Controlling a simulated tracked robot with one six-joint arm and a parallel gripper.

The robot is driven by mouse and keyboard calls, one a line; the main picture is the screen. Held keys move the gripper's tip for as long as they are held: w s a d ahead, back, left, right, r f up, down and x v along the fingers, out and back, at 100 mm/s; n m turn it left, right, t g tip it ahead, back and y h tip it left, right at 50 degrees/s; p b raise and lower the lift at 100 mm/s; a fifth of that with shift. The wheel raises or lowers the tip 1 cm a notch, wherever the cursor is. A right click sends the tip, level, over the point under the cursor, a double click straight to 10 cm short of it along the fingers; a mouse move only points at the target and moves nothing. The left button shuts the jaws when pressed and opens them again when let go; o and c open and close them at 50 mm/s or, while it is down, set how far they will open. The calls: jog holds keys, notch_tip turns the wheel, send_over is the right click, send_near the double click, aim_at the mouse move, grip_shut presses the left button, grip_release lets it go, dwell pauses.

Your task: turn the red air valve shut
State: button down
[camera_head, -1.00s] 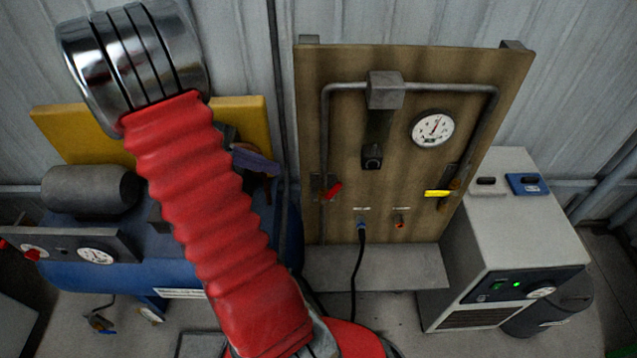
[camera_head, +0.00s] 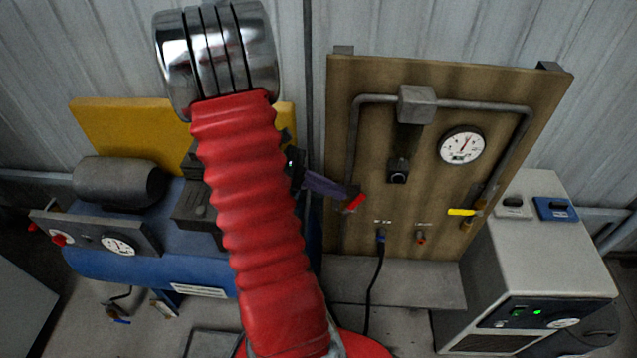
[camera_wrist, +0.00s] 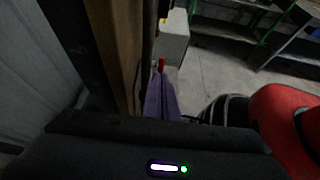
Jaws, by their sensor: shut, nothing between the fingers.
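The red air valve's handle (camera_head: 356,203) sits low on the left pipe of the wooden board. It slants across the pipe, its right end higher. It also shows in the wrist view (camera_wrist: 161,64), just beyond the fingertips. My gripper (camera_head: 344,192) has purple fingers, which are shut and empty. It reaches in from the left, with its tips at the upper left of the red handle. I cannot tell whether they touch it. The purple fingers fill the middle of the wrist view (camera_wrist: 160,97). The valve body is partly hidden behind the gripper.
The wooden board (camera_head: 430,160) carries a pressure gauge (camera_head: 462,146) and a yellow-handled valve (camera_head: 461,212). A black hose (camera_head: 378,270) hangs below it. A blue compressor (camera_head: 100,262) stands left. A grey cabinet (camera_head: 545,255) stands right. The board rises close along the fingers' left in the wrist view.

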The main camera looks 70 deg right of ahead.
aim_at(357, 197)
jog(key=shift+x, duration=1.3)
jog(key=shift+s+d, duration=0.25)
jog(key=shift+s, duration=0.75)
jog(key=shift+w+r, duration=0.1)
jog(key=shift+r, duration=0.05)
jog(key=w+a+r, duration=0.2)
jog(key=w+r, duration=0.7)
jog(key=shift+w+r, duration=0.2)
jog(key=shift+r, duration=0.2)
jog(key=shift+a, duration=0.1)
